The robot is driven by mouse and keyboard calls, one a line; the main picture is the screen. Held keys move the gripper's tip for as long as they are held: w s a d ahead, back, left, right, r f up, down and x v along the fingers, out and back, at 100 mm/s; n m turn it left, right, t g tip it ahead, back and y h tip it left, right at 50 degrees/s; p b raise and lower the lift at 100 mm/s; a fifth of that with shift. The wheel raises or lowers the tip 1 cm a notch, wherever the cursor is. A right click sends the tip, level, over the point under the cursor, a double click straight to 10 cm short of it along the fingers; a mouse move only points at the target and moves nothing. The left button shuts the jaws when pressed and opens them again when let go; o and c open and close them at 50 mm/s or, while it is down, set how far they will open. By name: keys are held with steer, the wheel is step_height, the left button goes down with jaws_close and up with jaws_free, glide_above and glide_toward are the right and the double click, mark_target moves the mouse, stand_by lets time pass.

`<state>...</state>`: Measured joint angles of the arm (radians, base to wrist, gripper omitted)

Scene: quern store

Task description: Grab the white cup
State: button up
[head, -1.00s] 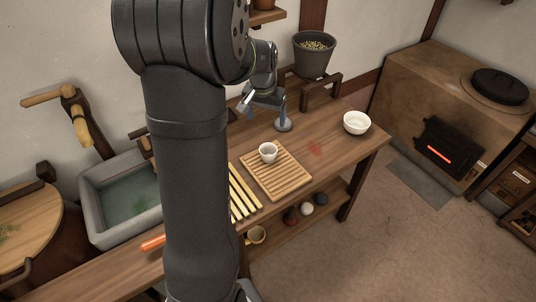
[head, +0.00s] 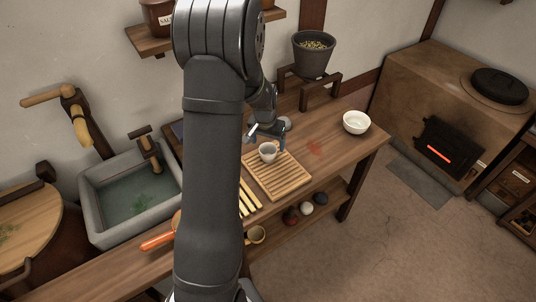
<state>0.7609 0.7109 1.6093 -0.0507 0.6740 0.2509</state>
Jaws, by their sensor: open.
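The white cup (head: 268,153) stands upright on a slatted wooden board (head: 277,182) on the workbench. My gripper (head: 264,143) is open and close to the cup, at its far upper side in the head view. One finger shows just behind and to the right of the cup's rim. I cannot tell whether any finger touches the cup. My arm hides part of the bench to the left of the board.
A white bowl (head: 356,122) stands near the bench's right end. A grain hopper (head: 313,53) on a wooden frame is behind. A stone sink (head: 130,200) lies left, with an orange-handled tool (head: 158,241) near it.

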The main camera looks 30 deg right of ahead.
mark_target(268, 148)
step_height(268, 148, down, 4)
steer(key=shift+w+d+f, duration=0.15)
steer(key=shift+f, duration=0.1)
steer(key=c, duration=1.1)
steer(key=shift+o, duration=0.2)
steer(key=shift+r, duration=0.15)
